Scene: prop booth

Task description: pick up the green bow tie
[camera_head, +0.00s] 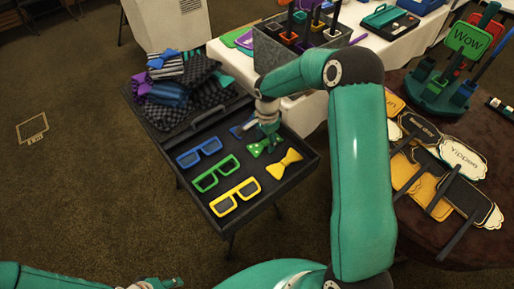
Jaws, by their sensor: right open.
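Blue glasses (199,152), green glasses (215,174) and yellow glasses (235,196) lie left of the bow ties. Folded cloths (180,90) are heaped at the tray's back. A grey box (268,50) stands behind; a round table (470,130) with signs is at right.

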